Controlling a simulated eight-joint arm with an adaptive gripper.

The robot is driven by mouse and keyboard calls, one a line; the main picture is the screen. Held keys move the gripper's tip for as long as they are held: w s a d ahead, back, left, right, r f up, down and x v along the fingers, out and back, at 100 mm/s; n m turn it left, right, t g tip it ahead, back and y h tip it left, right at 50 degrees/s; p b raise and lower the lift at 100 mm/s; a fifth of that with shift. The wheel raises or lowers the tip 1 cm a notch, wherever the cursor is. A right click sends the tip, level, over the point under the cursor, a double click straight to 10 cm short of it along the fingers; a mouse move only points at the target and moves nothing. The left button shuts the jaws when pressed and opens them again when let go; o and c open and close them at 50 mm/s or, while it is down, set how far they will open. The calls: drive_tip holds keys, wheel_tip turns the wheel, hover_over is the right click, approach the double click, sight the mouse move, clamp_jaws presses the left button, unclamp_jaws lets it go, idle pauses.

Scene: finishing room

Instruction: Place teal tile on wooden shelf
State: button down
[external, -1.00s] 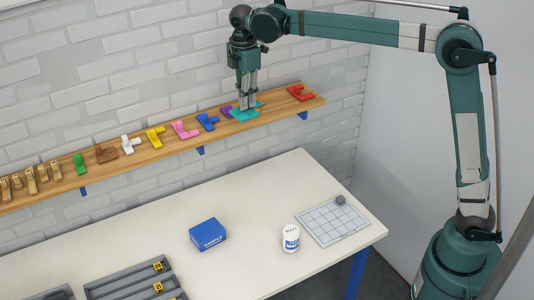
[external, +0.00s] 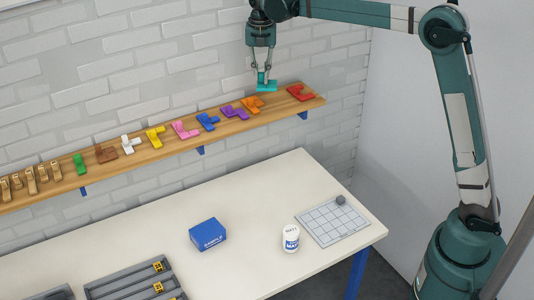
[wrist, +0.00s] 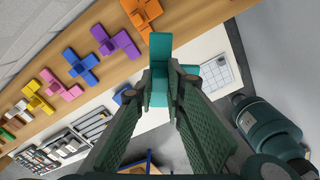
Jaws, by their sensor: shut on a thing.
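My gripper (external: 263,76) is shut on the teal tile (external: 266,87), which also shows between the fingers in the wrist view (wrist: 160,50). The fingers grip the tile by an upright part. The tile appears above the right part of the wooden shelf (external: 277,103), between the orange tile (external: 252,104) and the red tile (external: 301,92) as seen in the external view. It looks raised off the shelf, though its exact height and depth are hard to tell.
Purple (external: 235,112), blue (external: 207,121) and pink (external: 185,129) tiles, among several others, line the shelf to the left. The brick wall (external: 200,60) is close behind. Below, the white table (external: 250,190) holds a blue box (external: 208,234), a white bottle (external: 291,238) and a gridded mat (external: 332,220).

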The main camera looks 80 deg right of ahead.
drive_tip(key=s+d+n+p, duration=0.3)
drive_tip(key=d+n, duration=0.3)
drive_tip(key=d, duration=0.6)
drive_tip(key=shift+w+d+f, duration=0.1)
drive_tip(key=shift+f, duration=2.6)
drive_tip(key=shift+f, duration=2.9)
drive_tip(key=shift+f, duration=0.15)
drive_tip(key=shift+f, duration=1.95)
drive_tip(key=shift+f, duration=0.1)
